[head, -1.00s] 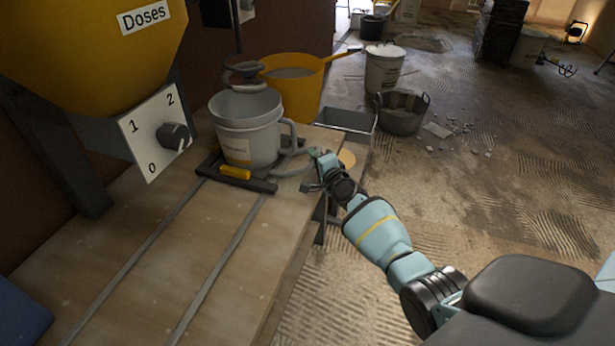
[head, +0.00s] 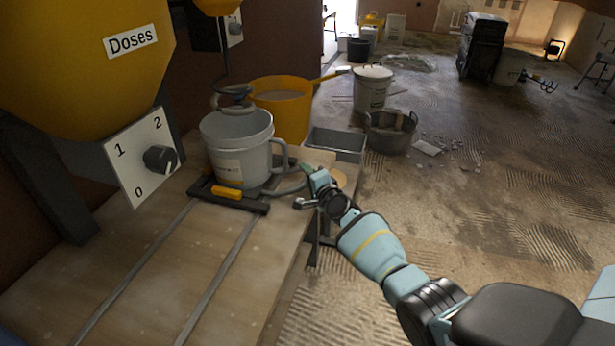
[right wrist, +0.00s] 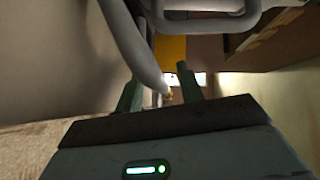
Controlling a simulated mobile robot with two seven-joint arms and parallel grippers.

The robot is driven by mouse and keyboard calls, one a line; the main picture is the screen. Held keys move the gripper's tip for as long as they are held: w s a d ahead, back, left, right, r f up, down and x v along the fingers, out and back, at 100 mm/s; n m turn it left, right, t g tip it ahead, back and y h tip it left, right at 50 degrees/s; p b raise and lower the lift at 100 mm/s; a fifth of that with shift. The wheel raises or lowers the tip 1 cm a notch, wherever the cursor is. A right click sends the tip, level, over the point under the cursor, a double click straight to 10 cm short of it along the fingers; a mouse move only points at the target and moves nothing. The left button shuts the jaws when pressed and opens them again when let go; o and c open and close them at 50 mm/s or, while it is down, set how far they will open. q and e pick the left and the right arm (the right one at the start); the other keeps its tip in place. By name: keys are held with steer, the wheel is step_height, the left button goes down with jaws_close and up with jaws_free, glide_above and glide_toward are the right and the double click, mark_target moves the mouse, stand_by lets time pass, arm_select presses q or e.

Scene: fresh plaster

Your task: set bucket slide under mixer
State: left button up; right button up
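The grey bucket (head: 236,150) stands upright on the dark slide (head: 256,207), which has a yellow grip (head: 227,191) in front and sits across two rails on the bench. A grey curved bar (head: 290,187) reaches from its right side toward my right gripper (head: 305,187). That gripper is just right of the bucket. In the right wrist view its fingers (right wrist: 160,90) are apart, with a grey tube-like part reaching toward the gap; I cannot tell whether they touch it. A dark ringed part (head: 232,97), possibly of the mixer, shows behind the bucket rim. My left gripper is out of view.
A yellow hopper (head: 80,75) marked Doses, with a dial (head: 160,159), overhangs the bench (head: 130,235) at left. A yellow tub (head: 280,105) and metal tray (head: 337,143) are behind the bucket. The near rails (head: 150,258) are clear. Buckets and rubble lie on the floor.

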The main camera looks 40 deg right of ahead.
steer(key=shift+s, duration=0.25)
steer(key=s+a+r+p, duration=0.1)
steer(key=s+p, duration=0.3)
steer(key=s, duration=0.3)
steer(key=shift+p, duration=0.35)
